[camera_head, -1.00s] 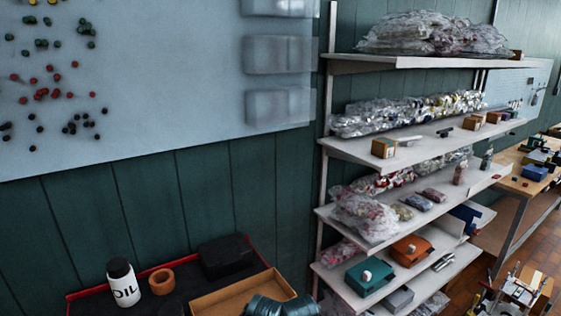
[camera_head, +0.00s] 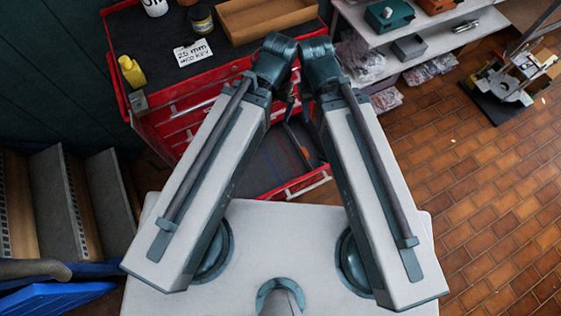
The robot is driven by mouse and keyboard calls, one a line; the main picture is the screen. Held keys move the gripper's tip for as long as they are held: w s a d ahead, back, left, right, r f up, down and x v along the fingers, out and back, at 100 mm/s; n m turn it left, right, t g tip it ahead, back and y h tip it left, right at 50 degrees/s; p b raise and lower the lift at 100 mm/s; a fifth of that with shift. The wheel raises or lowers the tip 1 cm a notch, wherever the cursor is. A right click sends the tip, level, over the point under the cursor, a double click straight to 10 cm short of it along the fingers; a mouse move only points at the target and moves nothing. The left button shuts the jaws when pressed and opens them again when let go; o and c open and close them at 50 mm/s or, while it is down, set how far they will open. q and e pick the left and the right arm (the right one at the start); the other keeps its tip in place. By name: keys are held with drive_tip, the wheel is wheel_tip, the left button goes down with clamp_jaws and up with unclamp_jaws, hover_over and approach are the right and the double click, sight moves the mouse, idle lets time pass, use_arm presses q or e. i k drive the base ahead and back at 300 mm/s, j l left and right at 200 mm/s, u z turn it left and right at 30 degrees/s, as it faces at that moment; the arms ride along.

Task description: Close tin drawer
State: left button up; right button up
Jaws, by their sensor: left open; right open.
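A red tool cabinet (camera_head: 119,68) with a black top stands in front of me. One of its drawers (camera_head: 262,168) is pulled out toward me. Its dark floor shows between my two arms, and its red front (camera_head: 303,184) is near the front edge of my white base. Part of the drawer is hidden behind my arms, and no tin shows in the visible part. My two arms are folded, with their elbows together over the cabinet's front edge. I cannot make out either gripper; the elbows and upper links hide what is beyond them.
On the cabinet top are a wooden tray (camera_head: 262,27), a yellow bottle (camera_head: 131,71), a dark jar (camera_head: 200,20) and a "25 mm" card (camera_head: 194,52). White shelves (camera_head: 440,38) stand at the back right. The tiled floor (camera_head: 480,190) at right is largely clear.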

sight(277, 170)
drive_tip(key=k, duration=0.9)
